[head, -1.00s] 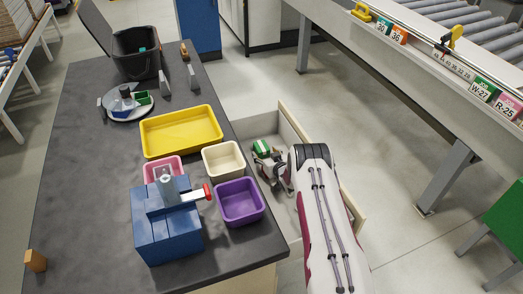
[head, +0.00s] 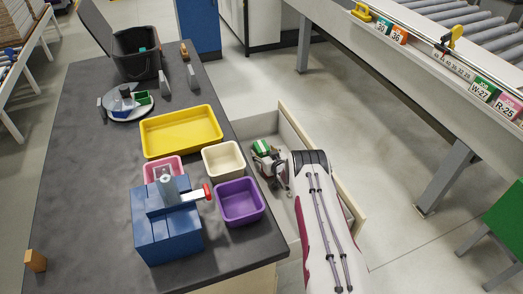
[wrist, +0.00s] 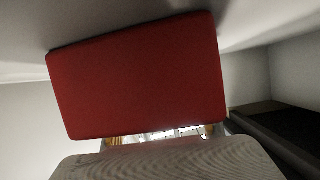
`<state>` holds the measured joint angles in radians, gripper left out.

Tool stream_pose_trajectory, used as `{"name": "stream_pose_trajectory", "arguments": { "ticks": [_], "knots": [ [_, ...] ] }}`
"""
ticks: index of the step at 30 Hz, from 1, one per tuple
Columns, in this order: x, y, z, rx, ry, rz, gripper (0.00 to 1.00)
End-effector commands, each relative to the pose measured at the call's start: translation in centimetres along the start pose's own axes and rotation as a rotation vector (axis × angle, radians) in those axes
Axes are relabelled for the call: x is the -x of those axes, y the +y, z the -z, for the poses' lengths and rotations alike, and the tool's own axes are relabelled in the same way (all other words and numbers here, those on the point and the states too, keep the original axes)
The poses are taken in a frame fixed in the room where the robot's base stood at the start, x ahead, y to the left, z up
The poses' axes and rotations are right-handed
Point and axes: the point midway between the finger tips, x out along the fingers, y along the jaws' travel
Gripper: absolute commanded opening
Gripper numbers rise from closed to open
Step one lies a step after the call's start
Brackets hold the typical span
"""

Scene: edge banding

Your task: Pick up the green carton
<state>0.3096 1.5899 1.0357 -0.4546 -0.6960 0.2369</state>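The green carton (head: 261,146), green with a white stripe, shows in the head view inside the open drawer to the right of the table. My gripper (head: 266,159) is down in the drawer, right against the carton's near side in that view. The fingertips are too small and partly hidden, so I cannot tell whether they are around the carton or beside it. In the wrist view a red rounded block (wrist: 137,78) fills the middle, above a pale grey surface (wrist: 150,160). No green shows there.
The drawer's pale wall (head: 296,128) stands close around my gripper. On the table edge are a cream bin (head: 223,160), a purple bin (head: 239,203) and a yellow tray (head: 182,132). A blue block with a clamp (head: 168,228) stands near them. Floor beyond the drawer is clear.

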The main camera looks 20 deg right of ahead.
Motion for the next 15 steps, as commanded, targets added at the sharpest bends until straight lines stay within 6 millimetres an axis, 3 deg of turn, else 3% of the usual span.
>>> {"name": "stream_pose_trajectory", "arguments": {
  "ticks": [1,4,5,15],
  "knots": [
    [0.0,0.01,0.01,0.0,0.0,0.0,0.45],
    [0.01,0.01,0.01,0.0,0.0,0.0,0.19],
    [0.0,0.01,0.01,0.0,0.0,0.0,0.16],
    [0.01,0.01,0.09,0.0,0.001,0.0,0.15]
  ]
}}
